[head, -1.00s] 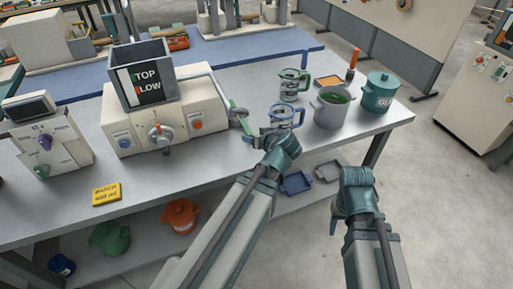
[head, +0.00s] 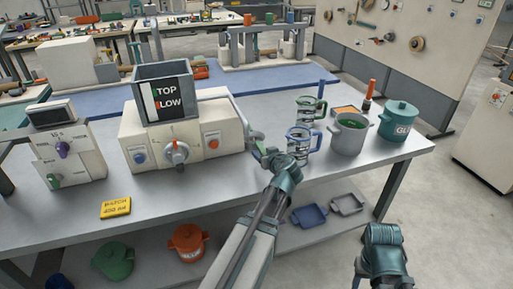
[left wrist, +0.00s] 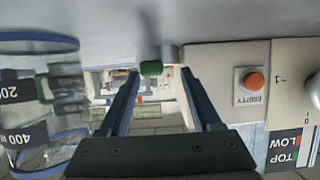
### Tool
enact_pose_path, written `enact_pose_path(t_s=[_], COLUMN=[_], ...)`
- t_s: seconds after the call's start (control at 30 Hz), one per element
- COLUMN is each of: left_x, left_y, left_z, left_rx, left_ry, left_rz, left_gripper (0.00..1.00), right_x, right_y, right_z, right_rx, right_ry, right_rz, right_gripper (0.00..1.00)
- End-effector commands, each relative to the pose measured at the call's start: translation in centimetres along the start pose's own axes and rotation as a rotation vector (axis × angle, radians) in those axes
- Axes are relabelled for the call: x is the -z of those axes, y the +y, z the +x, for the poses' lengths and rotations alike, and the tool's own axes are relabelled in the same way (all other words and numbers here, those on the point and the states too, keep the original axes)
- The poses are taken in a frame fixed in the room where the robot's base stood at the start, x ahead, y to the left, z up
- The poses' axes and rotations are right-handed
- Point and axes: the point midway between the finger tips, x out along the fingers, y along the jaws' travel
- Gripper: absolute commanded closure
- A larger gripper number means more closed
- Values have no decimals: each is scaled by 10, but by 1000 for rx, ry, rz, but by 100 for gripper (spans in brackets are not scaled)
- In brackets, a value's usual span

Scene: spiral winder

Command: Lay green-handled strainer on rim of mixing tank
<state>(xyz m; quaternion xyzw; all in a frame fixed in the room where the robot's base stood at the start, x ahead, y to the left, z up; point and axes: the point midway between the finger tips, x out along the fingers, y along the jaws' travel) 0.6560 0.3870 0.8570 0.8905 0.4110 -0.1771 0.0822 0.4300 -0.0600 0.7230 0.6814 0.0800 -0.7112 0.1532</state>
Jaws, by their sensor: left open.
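The green-handled strainer (head: 259,146) is at the right end of the white machine, near the jug, partly hidden by my gripper. Its green handle end (left wrist: 151,68) shows between the fingers in the left wrist view. My left gripper (head: 270,156) is open, with its fingers (left wrist: 160,85) either side of the handle end in that view; I see no grip on it. A grey square open-topped tank (head: 150,87), marked TOP and LOW and likely the mixing tank, stands on the machine. My right gripper (head: 360,270) is low in front of the table; its jaws are unclear.
A blue-handled jug (head: 298,147) stands just right of my left gripper; it looms large in the left wrist view (left wrist: 40,105). A green-handled jug (head: 307,108), grey pot (head: 350,139) and teal GLUE pot (head: 398,125) stand right. The white machine (head: 187,140) is left. The front table top is mostly clear.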

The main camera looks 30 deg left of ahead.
Motion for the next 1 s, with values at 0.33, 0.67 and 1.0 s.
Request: enact_pose_path(t_s=[0.33,0.67,1.0], left_x=[1,3,5], left_y=[1,9,7], left_z=[10,52,59], left_rx=[-1,1,0], left_ry=[0,0,0], left_rz=[1,0,1], left_gripper=[35,35,40], right_x=[0,1,1], right_y=[0,-2,-2], right_z=[3,17,18], right_rx=[0,0,0], right_ry=[0,0,0], right_rz=[0,0,0], right_gripper=[50,50,50])
